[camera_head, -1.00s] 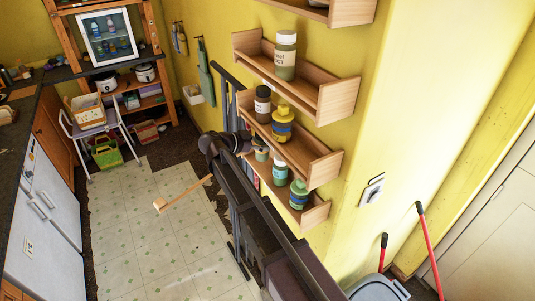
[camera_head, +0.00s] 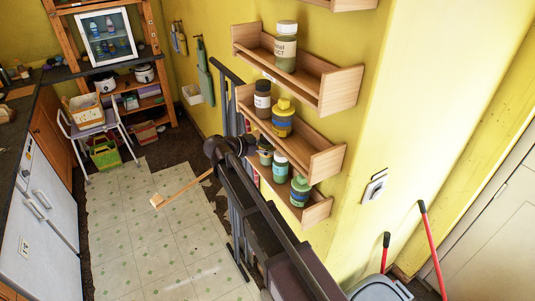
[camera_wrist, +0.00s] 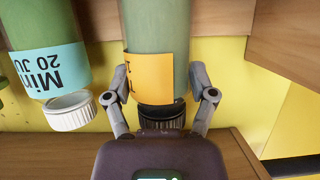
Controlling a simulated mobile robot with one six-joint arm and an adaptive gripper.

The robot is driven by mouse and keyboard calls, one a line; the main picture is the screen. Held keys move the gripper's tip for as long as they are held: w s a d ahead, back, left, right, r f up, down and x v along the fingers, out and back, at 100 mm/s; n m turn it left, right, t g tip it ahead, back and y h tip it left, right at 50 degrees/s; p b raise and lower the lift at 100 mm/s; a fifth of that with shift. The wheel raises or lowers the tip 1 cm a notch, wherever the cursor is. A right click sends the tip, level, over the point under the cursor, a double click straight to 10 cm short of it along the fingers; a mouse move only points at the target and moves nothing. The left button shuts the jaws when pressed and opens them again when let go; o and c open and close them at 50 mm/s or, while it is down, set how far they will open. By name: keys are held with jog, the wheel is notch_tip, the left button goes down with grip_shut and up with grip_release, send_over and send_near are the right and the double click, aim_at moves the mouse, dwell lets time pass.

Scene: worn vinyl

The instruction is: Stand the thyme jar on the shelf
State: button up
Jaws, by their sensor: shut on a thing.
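A jar with a yellow-orange label, green contents and a black lid (camera_wrist: 148,66) fills the middle of the wrist view. The wrist picture is upside down, with the lid at the bottom. The visible label part does not show its name. My gripper (camera_wrist: 167,98) is shut on this jar close to its lid, one finger on each side. The head view shows the held jar (camera_head: 265,153) upright at the left end of the lowest visible shelf (camera_head: 318,211). Its base is hidden, so I cannot tell whether it touches the shelf.
Beside it stand a teal-labelled, white-lidded jar (camera_head: 281,168), also in the wrist view (camera_wrist: 45,65), and a green jar (camera_head: 300,190). The shelf above holds a dark jar (camera_head: 262,100) and a yellow-lidded jar (camera_head: 283,118). A labelled jar (camera_head: 286,47) stands higher.

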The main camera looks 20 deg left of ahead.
jog(key=shift+f, duration=0.5)
jog(key=o, duration=1.1)
jog(key=shift+o, duration=0.2)
jog(key=shift+r, duration=0.2)
jog(key=shift+s+a+r, duration=0.1)
jog(key=shift+s+r, duration=0.05)
jog(key=p+v, duration=0.4)
jog(key=v, duration=0.7)
jog(key=shift+s+a, duration=0.15)
jog(key=shift+s, duration=0.1)
